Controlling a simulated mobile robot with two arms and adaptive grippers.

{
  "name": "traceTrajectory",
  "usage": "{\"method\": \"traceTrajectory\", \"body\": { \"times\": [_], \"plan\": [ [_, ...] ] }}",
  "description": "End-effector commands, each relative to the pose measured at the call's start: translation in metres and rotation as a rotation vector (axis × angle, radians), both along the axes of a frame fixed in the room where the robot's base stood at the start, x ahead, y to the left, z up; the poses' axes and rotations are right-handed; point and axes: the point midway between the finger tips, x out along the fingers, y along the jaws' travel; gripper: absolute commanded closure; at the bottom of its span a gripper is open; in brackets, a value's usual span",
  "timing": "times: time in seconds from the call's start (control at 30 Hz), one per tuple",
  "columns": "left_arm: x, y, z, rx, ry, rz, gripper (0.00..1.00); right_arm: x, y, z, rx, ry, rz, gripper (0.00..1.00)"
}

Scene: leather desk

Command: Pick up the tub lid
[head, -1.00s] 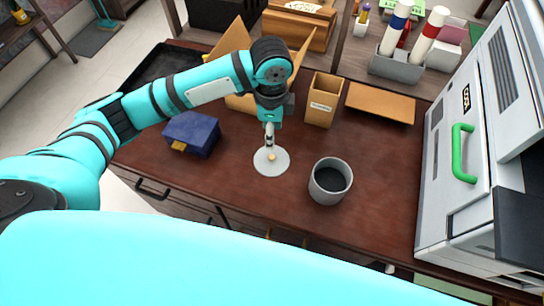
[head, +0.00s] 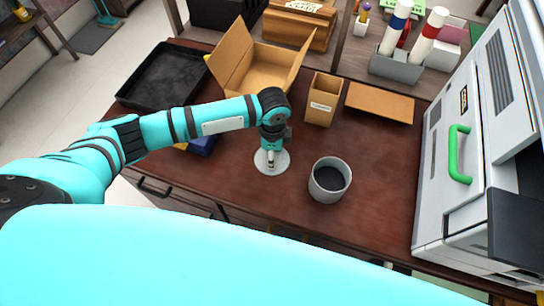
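The tub lid (head: 283,160) is a flat, round, light-grey disc lying on the dark red-brown desk. A small knob at its middle is mostly hidden by my gripper. The grey round tub (head: 330,181) stands open to its right, dark inside. My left gripper (head: 271,160) points down over the lid's middle, with its fingertips at the knob. I cannot tell whether the fingers are closed on the knob. My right gripper is out of view.
An open cardboard box (head: 262,72) and a black tray (head: 160,85) stand behind my arm. A tan holder (head: 322,100) and a brown board (head: 380,103) lie behind the tub. A grey machine with a green handle (head: 459,154) stands at right.

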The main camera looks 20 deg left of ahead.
Motion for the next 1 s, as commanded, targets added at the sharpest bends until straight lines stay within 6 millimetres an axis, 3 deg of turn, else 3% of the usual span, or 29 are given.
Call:
{"method": "traceTrajectory", "body": {
  "times": [0.13,0.47,0.77,1.0],
  "plan": [
    [0.0,0.0,0.0,-0.001,0.0,0.0,0.56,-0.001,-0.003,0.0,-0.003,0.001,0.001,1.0],
    [0.0,0.0,0.001,-0.001,0.0,0.0,0.99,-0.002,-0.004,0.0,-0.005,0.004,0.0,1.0],
    [0.0,0.0,0.002,-0.001,-0.001,0.0,1.0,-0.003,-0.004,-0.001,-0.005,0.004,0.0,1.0],
    [0.001,-0.001,0.017,-0.002,-0.003,0.0,1.0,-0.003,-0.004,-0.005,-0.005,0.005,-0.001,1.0]
  ]
}}
